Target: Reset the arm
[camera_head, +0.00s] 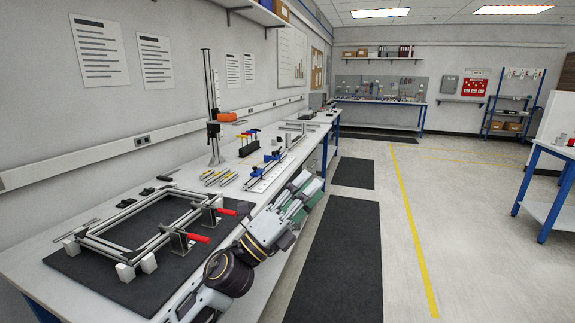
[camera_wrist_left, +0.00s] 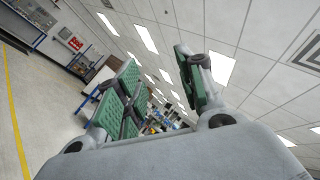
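My left arm (camera_head: 232,272) comes in from the bottom of the head view and reaches along the front edge of the workbench. My left gripper (camera_head: 301,198) is at its end, over or just beside the bench's front edge; I cannot tell its exact height. In the left wrist view the left gripper (camera_wrist_left: 160,85) shows two fingers with green pads, spread apart with nothing between them. The wrist camera looks tilted toward the ceiling and the far room. My right arm and gripper are not in view.
The bench (camera_head: 27,262) carries a black mat (camera_head: 72,270) with a metal frame fixture (camera_head: 120,212) and red-handled clamps (camera_head: 198,238) close to my left arm. A tall height gauge (camera_head: 212,105) stands behind. Open floor (camera_head: 405,260) lies right; a blue-legged table (camera_head: 548,205) stands beyond.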

